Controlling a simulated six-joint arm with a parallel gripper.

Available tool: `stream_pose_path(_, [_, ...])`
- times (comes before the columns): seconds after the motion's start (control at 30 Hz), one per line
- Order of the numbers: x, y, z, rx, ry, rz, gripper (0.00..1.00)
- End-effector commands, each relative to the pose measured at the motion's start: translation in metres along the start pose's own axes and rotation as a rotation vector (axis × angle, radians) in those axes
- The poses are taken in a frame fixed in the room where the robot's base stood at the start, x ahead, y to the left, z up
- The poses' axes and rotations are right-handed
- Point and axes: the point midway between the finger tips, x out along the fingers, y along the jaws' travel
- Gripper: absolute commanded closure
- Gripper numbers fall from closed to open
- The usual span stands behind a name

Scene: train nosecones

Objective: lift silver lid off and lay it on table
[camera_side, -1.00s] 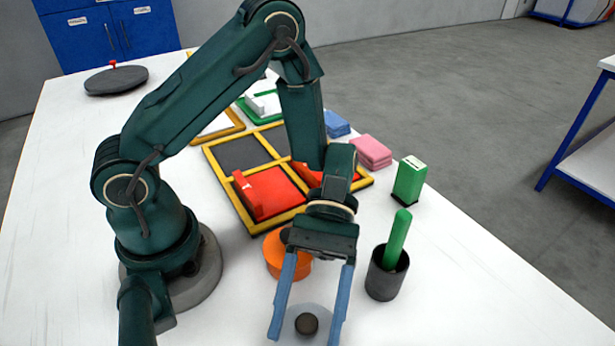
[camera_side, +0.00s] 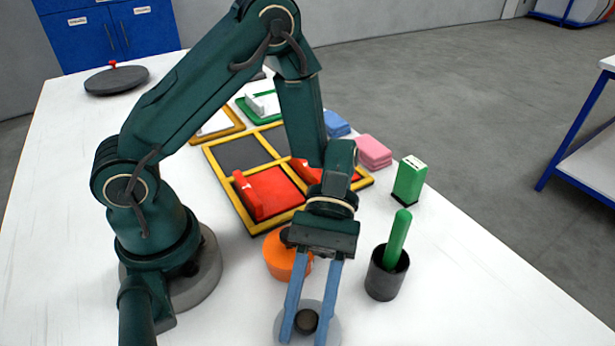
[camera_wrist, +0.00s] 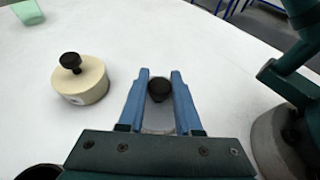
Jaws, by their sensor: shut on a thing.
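The silver lid (camera_side: 333,326) is a pale grey disc with a round dark knob (camera_side: 306,320), at the bottom of the side view. My gripper (camera_side: 305,338) reaches down over it, its two blue fingers closed in on either side of the knob. In the wrist view my gripper (camera_wrist: 160,76) has the dark knob (camera_wrist: 160,89) between its fingers. The silver lid (camera_wrist: 158,122) shows as a grey patch between them. What lies under the lid is hidden, so I cannot tell whether it is raised.
An orange round container (camera_side: 283,262) stands close behind my fingers. A dark cup (camera_side: 386,278) with a green stick and a green block (camera_side: 409,180) stand right. A cream pot (camera_wrist: 82,84) with a black knob is left in the wrist view. White table is bare at front right.

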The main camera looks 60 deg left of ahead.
Motion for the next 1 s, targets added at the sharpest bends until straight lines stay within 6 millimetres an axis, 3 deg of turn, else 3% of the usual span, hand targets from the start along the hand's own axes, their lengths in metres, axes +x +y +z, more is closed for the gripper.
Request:
stream_pose_path(0.23, [-0.013,0.000,0.030,0.006,0.002,0.002,1.00])
stream_pose_path(0.6, [-0.102,-0.022,0.043,0.001,0.003,0.008,1.00])
stream_pose_path(1.0, [-0.149,-0.036,0.050,-0.015,0.000,0.037,1.00])
